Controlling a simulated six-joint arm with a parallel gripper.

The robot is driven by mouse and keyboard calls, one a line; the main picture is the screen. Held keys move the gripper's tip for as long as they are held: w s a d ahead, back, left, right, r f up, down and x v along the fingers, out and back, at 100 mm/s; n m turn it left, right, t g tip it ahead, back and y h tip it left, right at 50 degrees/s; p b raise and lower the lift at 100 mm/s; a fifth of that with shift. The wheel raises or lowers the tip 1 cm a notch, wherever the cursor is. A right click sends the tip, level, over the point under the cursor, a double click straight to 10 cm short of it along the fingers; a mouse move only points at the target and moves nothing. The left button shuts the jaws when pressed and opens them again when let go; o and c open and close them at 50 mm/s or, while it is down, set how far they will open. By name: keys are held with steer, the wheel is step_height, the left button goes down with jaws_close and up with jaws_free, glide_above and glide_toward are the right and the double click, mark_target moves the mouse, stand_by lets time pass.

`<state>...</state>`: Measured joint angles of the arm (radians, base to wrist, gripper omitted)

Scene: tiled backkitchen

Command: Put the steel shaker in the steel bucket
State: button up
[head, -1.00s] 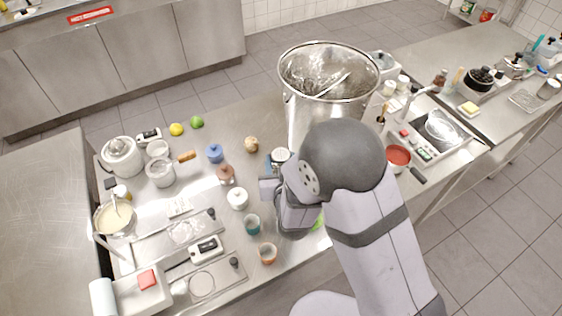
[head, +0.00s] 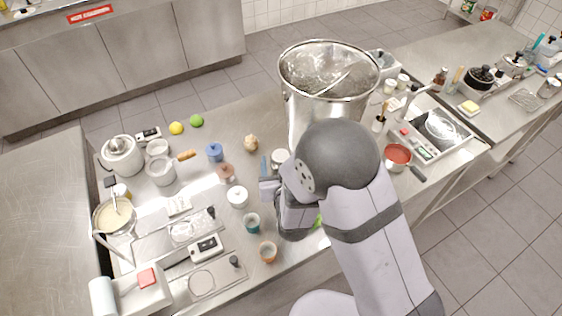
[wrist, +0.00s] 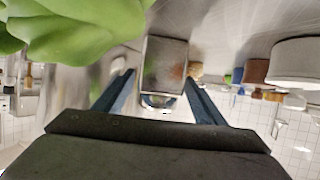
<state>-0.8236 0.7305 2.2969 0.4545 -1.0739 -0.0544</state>
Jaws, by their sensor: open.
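The steel shaker (wrist: 165,65) is a plain grey cylinder on the steel table. In the wrist view it appears between my gripper's two dark blue fingers, with no clear contact. In the head view the pale round top beside my wrist (head: 280,157) seems to be the shaker; its body is mostly hidden by my arm. My gripper (wrist: 160,75) is open and empty, low over the table; it also shows in the head view (head: 268,176). The steel bucket (head: 303,108) is large and tall, stands behind my arm, and has a spoon-like handle inside.
A green leafy thing (wrist: 85,25) is very close to my gripper. A white jar (head: 237,197), brown jar (head: 225,174), blue jar (head: 214,153) and onion-like item (head: 251,143) stand to the left. A red-filled pan (head: 398,154) is at the right.

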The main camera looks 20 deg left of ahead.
steer(key=shift+r, duration=0.2)
steer(key=shift+s, duration=0.2)
steer(key=shift+o, duration=0.4)
steer(key=shift+b+v, duration=0.6)
steer(key=shift+v, duration=3)
steer(key=shift+d, duration=0.1)
